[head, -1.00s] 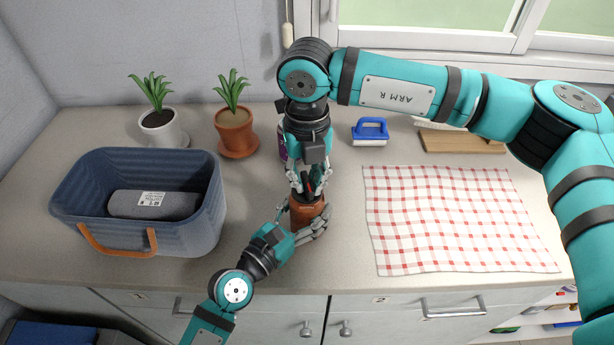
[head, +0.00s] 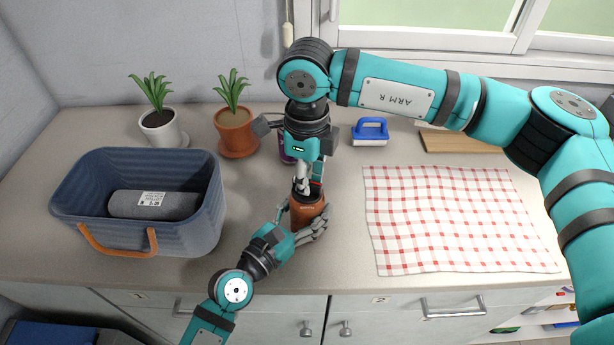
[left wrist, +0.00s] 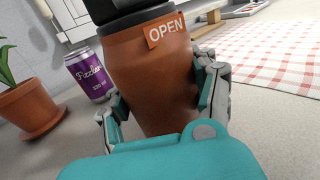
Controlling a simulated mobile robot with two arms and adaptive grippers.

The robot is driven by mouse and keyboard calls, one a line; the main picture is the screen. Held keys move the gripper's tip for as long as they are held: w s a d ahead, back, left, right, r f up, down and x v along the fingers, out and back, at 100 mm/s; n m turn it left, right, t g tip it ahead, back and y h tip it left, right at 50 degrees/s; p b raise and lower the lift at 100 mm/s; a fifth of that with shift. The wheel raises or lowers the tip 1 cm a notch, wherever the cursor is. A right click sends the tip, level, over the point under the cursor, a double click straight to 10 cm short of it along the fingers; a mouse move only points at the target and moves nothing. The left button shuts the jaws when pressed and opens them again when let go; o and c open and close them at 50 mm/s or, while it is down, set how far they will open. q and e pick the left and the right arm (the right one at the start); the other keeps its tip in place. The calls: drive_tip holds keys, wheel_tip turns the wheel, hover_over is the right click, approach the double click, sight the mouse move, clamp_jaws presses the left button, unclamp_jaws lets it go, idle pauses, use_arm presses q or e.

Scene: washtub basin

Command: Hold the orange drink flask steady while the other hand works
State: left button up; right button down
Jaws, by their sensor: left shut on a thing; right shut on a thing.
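The orange-brown drink flask (head: 308,213) stands upright on the counter. In the left wrist view the flask (left wrist: 155,85) fills the middle, with an orange "OPEN" tag and a dark cap (left wrist: 130,8) cut off by the top edge. My left gripper (head: 306,219) is shut around the flask's body from the front left; its fingers press both sides in the left wrist view (left wrist: 160,100). My right gripper (head: 308,188) points down from above and is shut at the flask's top, largely hiding the cap.
A purple can (left wrist: 90,74) stands close behind the flask. A blue basket (head: 205,235) holding a grey roll (head: 155,204) is left. Two potted plants (head: 236,132) stand behind. A checked cloth (head: 450,220), blue-handled brush (head: 370,130) and wooden board (head: 460,142) are right.

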use_arm(q)
drive_tip(key=shift+a, duration=0.1)
use_arm(e)
drive_tip(key=shift+n, duration=2.1)
drive_tip(key=shift+d, duration=0.1)
drive_tip(key=c, duration=1.3)
unclamp_jaws()
drive_tip(key=shift+c, duration=0.2)
drive_tip(key=shift+r, duration=0.15)
wheel_tip(320, 180, up, 12)
